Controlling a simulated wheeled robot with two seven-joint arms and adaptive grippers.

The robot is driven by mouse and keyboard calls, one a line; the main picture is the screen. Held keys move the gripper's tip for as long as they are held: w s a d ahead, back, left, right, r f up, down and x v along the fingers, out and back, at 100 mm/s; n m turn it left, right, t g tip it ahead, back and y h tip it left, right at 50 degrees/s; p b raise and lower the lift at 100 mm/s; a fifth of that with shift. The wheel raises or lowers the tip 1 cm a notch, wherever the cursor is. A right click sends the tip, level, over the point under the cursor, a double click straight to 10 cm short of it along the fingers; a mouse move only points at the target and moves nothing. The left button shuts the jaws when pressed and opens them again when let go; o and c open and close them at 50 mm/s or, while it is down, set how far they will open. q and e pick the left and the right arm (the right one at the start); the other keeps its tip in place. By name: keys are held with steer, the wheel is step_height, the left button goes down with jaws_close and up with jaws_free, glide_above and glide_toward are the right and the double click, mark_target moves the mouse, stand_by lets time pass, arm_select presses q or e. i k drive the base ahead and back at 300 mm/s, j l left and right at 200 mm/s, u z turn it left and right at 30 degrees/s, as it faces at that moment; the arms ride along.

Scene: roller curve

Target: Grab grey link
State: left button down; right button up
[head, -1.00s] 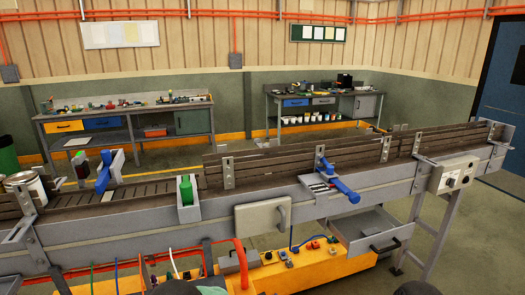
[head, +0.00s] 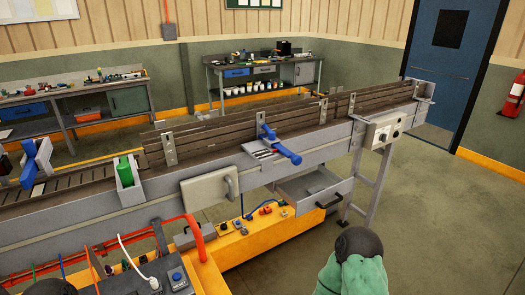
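I cannot make out for certain which thing is the grey link. A small holder (head: 257,151) on the near side of the conveyor carries small light and grey pieces, too small to tell apart, beside a blue clamp-like handle (head: 281,148). The conveyor (head: 330,139) runs from the left edge to the back right. Neither of my grippers is in view. A green and dark part of mine shows at the bottom right, with no fingers visible.
An open grey drawer (head: 312,190) hangs under the conveyor. A yellow base (head: 240,250) with cables and small coloured connectors stands below. A grey control box (head: 384,129) is at the conveyor's right end. The floor at the right is clear.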

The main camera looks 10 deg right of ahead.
mark_target(318, 188)
steer(key=i+l+u, duration=0.1)
steer(key=l, duration=0.3)
steer(key=i+l+u, duration=0.1)
steer(key=i+l, duration=0.15)
steer(key=l, duration=0.15)
steer(key=i+l, duration=0.2)
steer(key=l, duration=0.2)
steer(key=u, duration=0.05)
